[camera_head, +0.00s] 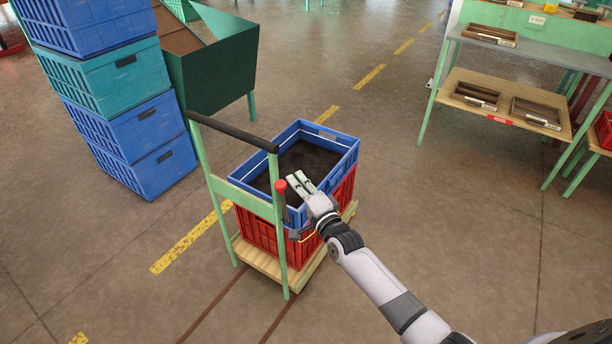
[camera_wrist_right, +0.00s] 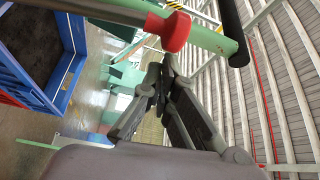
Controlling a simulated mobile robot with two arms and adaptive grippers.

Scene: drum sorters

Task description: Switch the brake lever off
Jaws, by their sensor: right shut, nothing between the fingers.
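The brake lever (camera_head: 283,205) has a red knob and stands about upright beside the right post of the green cart's handle. Its red knob (camera_wrist_right: 176,33) also shows large in the right wrist view, just beyond my fingertips. My right gripper (camera_head: 296,180) is close to the right of the knob, over the edge of the blue crate. Its fingers (camera_wrist_right: 163,78) are shut with nothing between them. In the right wrist view the knob appears apart from the fingers. The lever's lower end is partly hard to make out by the crate corner. My left gripper is not in view.
The cart (camera_head: 262,262) carries a blue crate (camera_head: 338,139) with dark contents on a red crate (camera_head: 257,231). Its black handle bar (camera_head: 232,131) spans the posts. Stacked crates (camera_head: 160,168) and a green bin (camera_head: 225,70) stand behind left. A shelf table (camera_head: 508,128) stands right. Floor between is clear.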

